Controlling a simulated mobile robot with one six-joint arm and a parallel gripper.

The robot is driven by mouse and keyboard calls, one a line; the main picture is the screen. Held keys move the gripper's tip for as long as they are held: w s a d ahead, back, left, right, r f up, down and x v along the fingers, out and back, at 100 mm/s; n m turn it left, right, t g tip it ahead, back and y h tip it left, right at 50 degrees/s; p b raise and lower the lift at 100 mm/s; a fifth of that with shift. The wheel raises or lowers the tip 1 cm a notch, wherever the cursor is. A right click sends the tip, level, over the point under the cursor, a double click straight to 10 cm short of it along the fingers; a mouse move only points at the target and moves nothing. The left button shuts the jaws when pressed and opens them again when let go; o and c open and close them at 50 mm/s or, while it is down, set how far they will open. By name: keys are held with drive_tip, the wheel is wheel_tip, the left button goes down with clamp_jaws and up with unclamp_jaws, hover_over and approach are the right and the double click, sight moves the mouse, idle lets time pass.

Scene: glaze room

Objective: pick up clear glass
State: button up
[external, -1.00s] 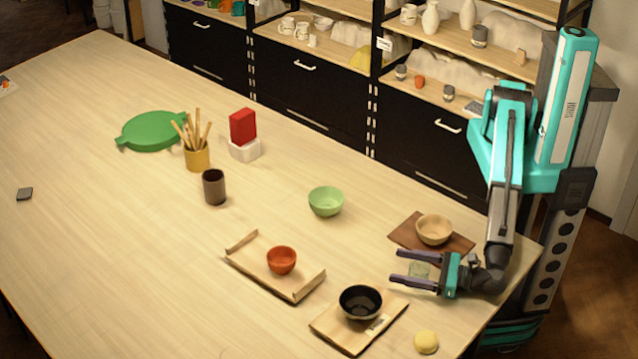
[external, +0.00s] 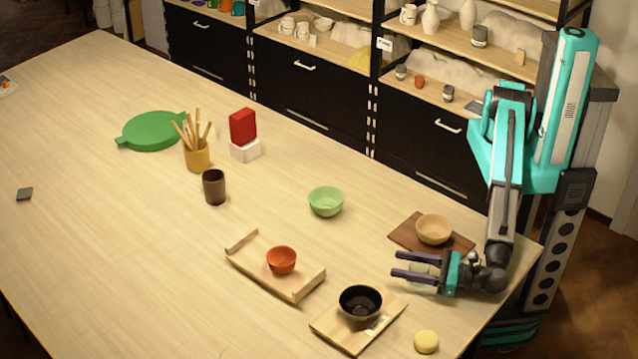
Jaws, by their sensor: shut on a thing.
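The clear glass (external: 420,268) is small and see-through, with a faint green tint. It sits at the right end of the table, between the two dark fingers of my gripper (external: 416,265). The fingers are shut on it from both sides and partly hide it. I cannot tell whether its base touches the table.
A tan bowl (external: 434,229) on a brown board (external: 402,234) stands just behind my gripper. A black bowl (external: 360,302) on a wooden board (external: 341,334) and a yellow round object (external: 426,341) are in front. An orange bowl (external: 282,260) and green bowl (external: 326,201) stand further left.

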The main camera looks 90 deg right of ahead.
wheel_tip(320, 180, up, 9)
drive_tip(key=b, duration=0.2)
drive_tip(key=shift+r, duration=0.2)
idle(0.4)
